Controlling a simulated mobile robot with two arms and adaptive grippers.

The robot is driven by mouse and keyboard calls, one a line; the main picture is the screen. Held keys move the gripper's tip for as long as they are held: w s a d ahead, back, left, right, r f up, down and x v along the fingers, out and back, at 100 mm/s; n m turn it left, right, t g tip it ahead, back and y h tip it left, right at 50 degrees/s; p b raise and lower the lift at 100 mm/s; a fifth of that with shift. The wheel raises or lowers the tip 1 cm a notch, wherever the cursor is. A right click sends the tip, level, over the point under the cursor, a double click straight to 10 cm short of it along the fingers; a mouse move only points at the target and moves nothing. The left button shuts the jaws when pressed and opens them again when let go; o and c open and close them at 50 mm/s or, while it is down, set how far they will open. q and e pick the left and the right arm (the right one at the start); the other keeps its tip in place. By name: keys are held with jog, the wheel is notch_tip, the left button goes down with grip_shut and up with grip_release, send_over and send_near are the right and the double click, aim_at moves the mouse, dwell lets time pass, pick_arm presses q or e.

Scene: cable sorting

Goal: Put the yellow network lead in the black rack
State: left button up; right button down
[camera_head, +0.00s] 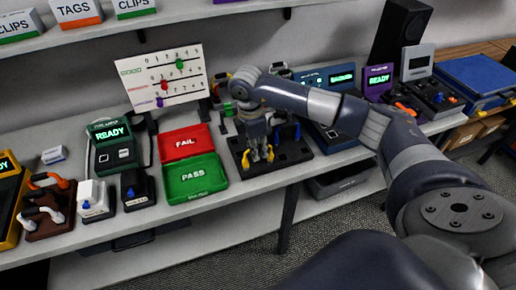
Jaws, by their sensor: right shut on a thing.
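The black rack (295,155) stands on the bench right of the green and red trays, with upright black posts. My right gripper (261,157) points down over the front left part of the rack. It is shut on the yellow network lead (245,159), which shows only as small yellow bits at the fingertips. The fingers hide most of the lead, and I cannot tell whether it touches the rack. A blue piece shows in the rack to the right of the gripper. My left gripper is out of view.
The red FAIL tray (186,142) and green PASS tray (197,178) lie left of the rack. A tester reading READY (112,146) and a white chart board (163,77) stand farther left. The bench's front edge is close in front of the rack.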

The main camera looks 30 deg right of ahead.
dwell(0.3)
jog(key=c, duration=1)
grip_release()
jog(key=shift+o, duration=0.2)
jog(key=shift+r+p, duration=2.75)
jog(key=shift+r, duration=1.25)
